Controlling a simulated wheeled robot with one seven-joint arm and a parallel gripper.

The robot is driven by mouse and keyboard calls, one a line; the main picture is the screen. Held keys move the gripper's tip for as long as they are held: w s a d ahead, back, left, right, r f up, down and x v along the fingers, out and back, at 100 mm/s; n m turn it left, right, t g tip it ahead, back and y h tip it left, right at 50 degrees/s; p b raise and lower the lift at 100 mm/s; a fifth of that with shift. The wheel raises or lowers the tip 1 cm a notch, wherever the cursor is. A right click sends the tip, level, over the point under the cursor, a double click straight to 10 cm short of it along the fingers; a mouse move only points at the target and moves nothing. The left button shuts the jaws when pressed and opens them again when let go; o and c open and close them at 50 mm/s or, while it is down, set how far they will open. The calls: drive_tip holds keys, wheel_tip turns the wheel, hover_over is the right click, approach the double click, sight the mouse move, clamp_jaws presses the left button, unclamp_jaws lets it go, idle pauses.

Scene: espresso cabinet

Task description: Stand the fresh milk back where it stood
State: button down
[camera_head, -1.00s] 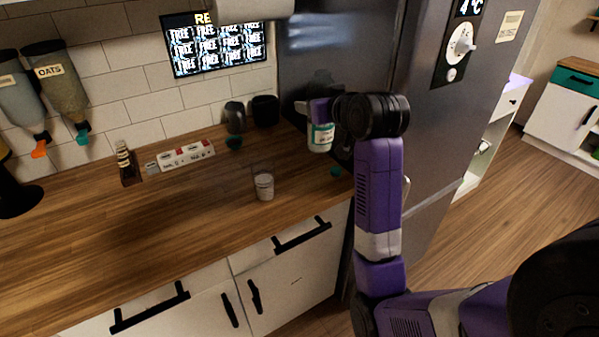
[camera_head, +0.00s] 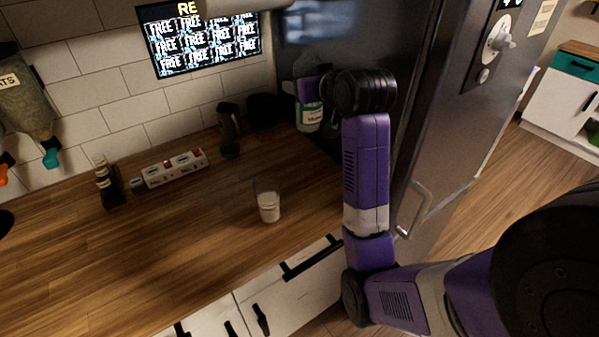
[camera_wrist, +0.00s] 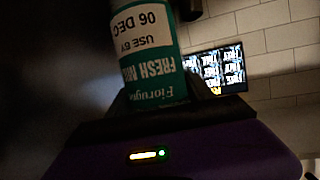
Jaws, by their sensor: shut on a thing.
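The fresh milk is a white bottle with a teal label (camera_head: 310,117), held near the back right of the counter beside the fridge. Its label also fills the top of the wrist view (camera_wrist: 150,55), reading "FRESH" and "USE BY 06 DEC". My gripper (camera_head: 308,90) is shut on the bottle; my wrist and arm hide part of it. In the wrist view my gripper (camera_wrist: 158,112) closes around the label's lower part in the picture. I cannot tell whether the bottle's base touches the counter. A glass with white liquid (camera_head: 268,207) stands on the counter's front right.
The wooden counter (camera_head: 180,250) is clear at the front left. A dark jug (camera_head: 229,121) and a dark round container (camera_head: 264,108) stand close left of the milk. A labelled rack (camera_head: 174,168) and small bottle (camera_head: 107,182) are further left. The grey fridge (camera_head: 450,110) borders the right.

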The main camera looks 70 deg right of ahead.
drive_tip(key=shift+w+d+f, duration=0.1)
drive_tip(key=shift+w+f, duration=0.05)
drive_tip(key=shift+f, duration=0.1)
wheel_tip(320, 180, down, 19)
idle(0.4)
drive_tip(key=shift+f, duration=0.15)
drive_tip(key=shift+w+f, duration=0.1)
drive_tip(key=shift+f, duration=0.05)
drive_tip(key=shift+c, duration=2)
unclamp_jaws()
drive_tip(key=v, duration=1.2)
drive_tip(key=shift+b, duration=0.45)
